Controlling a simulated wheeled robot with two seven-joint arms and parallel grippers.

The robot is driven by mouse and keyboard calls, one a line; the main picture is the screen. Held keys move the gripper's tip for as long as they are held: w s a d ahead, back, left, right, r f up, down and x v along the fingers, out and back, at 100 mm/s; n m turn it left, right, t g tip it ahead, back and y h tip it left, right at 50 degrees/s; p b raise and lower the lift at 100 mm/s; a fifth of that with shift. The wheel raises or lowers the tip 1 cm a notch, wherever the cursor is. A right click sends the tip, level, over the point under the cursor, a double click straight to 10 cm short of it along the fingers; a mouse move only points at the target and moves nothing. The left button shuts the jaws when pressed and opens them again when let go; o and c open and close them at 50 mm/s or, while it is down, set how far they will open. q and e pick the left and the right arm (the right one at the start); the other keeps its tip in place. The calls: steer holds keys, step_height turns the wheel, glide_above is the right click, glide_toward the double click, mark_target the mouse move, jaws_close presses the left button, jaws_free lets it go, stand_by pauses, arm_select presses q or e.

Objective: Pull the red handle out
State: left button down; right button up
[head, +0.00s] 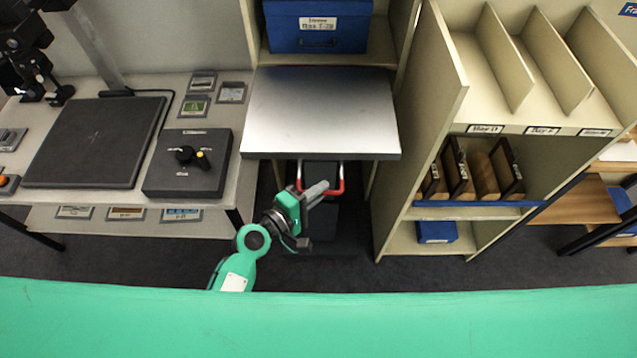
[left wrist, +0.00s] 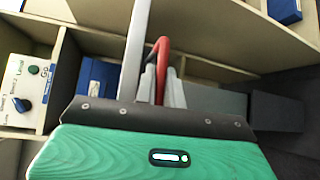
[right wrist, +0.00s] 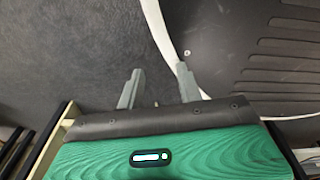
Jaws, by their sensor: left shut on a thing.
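The red handle (head: 338,180) is a U-shaped bar that sticks out below the front edge of a grey metal shelf (head: 320,108) in the head view. My left gripper (head: 318,190) is at the handle and shut on it. In the left wrist view the red handle (left wrist: 160,62) passes between the left gripper's fingers (left wrist: 162,88). The right gripper is not in the head view. In the right wrist view the right gripper's fingers (right wrist: 158,88) stand apart with nothing between them, over dark floor.
A blue box (head: 318,38) stands on the shelf behind the metal surface. A bench with a black knob box (head: 188,165) is at left. A beige cabinet (head: 440,110) with several folders is close at right. Dark floor shows below the handle.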

arm_select(q)
steer(key=shift+s+f, duration=0.15)
arm_select(e)
steer(key=shift+w+a, duration=0.1)
steer(key=shift+w, duration=0.05)
arm_select(q)
steer(key=c, duration=1.6)
jaws_free()
steer(key=shift+o, duration=0.5)
steer(key=shift+s, duration=0.1)
arm_select(e)
steer(key=shift+a+r, duration=0.15)
